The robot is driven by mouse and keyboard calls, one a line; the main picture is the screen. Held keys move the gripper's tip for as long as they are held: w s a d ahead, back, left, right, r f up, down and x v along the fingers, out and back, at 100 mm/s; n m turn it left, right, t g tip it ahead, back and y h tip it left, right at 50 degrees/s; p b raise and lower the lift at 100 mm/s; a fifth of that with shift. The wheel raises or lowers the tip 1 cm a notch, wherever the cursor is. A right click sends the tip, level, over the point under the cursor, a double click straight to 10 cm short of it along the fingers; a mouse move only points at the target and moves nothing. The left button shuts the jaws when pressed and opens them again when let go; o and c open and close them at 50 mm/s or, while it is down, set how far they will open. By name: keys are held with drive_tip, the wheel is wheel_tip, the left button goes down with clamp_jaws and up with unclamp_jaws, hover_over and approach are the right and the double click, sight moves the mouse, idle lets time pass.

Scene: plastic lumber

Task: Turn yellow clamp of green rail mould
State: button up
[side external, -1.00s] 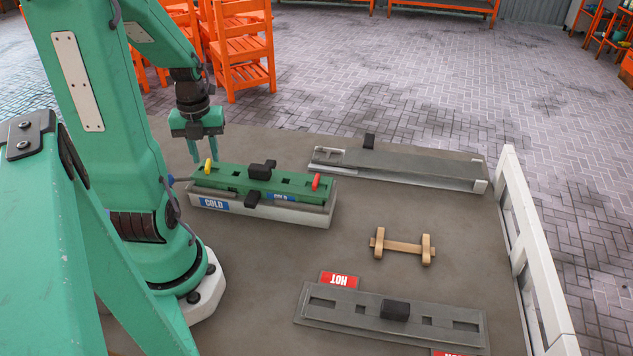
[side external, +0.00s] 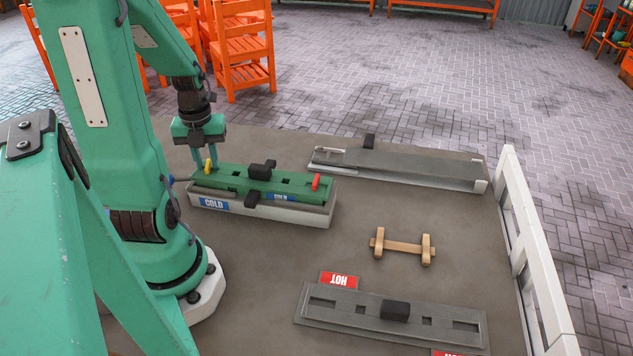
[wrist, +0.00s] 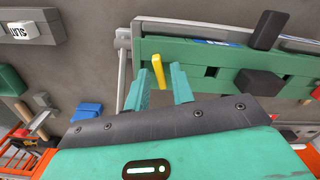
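The green rail mould (side external: 235,180) lies in a pale tray (side external: 270,214) labelled COLD, with black blocks on it. Its yellow clamp (side external: 208,166) stands at the left end and a red clamp (side external: 315,182) at the right end. My gripper (side external: 204,163) points down at the yellow clamp. In the wrist view, the yellow clamp (wrist: 158,69) shows between the two teal fingertips of my gripper (wrist: 161,74), with gaps beside it. The fingers look apart, not closed on it. The green mould (wrist: 200,55) runs off to the right there.
A long grey mould (side external: 410,166) lies at the back right. Another grey mould (side external: 345,312) with a black block lies at the front, by a red HOT label (side external: 339,280). A wooden piece (side external: 402,246) lies between them. A white rail (side external: 530,250) edges the table's right side.

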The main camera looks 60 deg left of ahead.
drive_tip(key=shift+o, duration=1.1)
drive_tip(key=shift+r, duration=0.1)
drive_tip(key=shift+r, duration=3.45)
drive_tip(key=w+d+r+n+t, duration=0.2)
drive_tip(key=w+d+r+n, duration=0.1)
drive_tip(key=d+n, duration=0.8)
drive_tip(key=w+d+r+n+t, duration=0.3)
drive_tip(key=d+r+n, duration=0.3)
drive_tip(key=d+n, duration=0.5)
drive_tip(key=shift+w+d+n+t, duration=0.3)
drive_tip(key=shift+w+n, duration=0.1)
drive_tip(key=shift+n, duration=0.3)
